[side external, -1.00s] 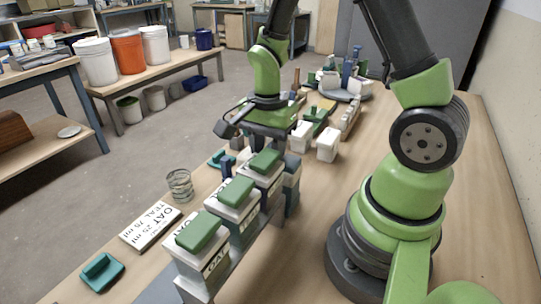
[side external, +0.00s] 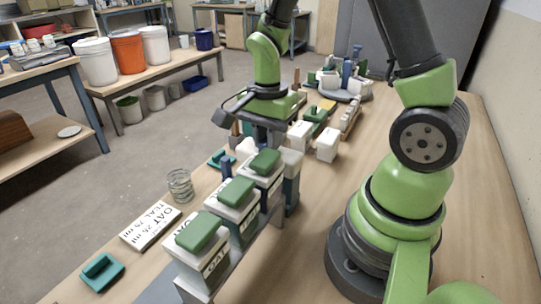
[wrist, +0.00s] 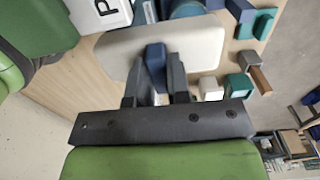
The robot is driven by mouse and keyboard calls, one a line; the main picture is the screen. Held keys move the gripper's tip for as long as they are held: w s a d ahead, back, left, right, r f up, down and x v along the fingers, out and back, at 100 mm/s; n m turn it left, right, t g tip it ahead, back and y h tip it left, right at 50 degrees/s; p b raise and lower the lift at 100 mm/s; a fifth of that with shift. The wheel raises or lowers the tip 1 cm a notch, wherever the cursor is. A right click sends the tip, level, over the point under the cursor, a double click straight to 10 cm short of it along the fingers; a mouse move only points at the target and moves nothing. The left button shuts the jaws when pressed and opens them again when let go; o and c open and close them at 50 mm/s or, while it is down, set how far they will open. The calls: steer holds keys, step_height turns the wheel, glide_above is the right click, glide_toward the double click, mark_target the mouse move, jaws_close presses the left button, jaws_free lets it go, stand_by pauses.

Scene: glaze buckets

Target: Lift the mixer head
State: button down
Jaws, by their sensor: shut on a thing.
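The mixer head appears to be a cream, rounded slab (wrist: 195,45) with a dark blue grip (wrist: 155,60) on top, seen in the wrist view. My gripper (wrist: 158,92) is shut on that blue grip, one dark finger on each side. In the side view my gripper (side external: 262,138) points down behind the row of lidded buckets. A cream part (side external: 291,160), probably the head, shows just below it, above a dark teal body (side external: 291,192). The bucket row and my gripper hide much of it, so any gap beneath the head cannot be told.
Lidded white buckets (side external: 200,270) with green tops stand in a row nearer the camera. White blocks (side external: 327,145) stand to the right of my gripper. A glass jar (side external: 180,186), a label board (side external: 150,226) and a green holder (side external: 102,272) lie at left. Bench right of the buckets is clear.

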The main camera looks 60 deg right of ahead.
steer(key=shift+r, duration=1.95)
steer(key=c, duration=1.2)
jaws_free()
steer(key=shift+o, duration=0.2)
step_height(320, 180, up, 7)
steer(key=s+a+r+n+t+y, duration=0.1)
steer(key=s+a+r+n+t, duration=0.2)
steer(key=s+n, duration=0.2)
steer(key=s+a+r+n+t+y, duration=0.1)
steer(key=s+a+r+n+t, duration=0.2)
steer(key=n, duration=0.6)
steer(key=shift+s+a+r+t, duration=0.25)
steer(key=shift+s+a+t, duration=0.45)
steer(key=shift+s, duration=0.25)
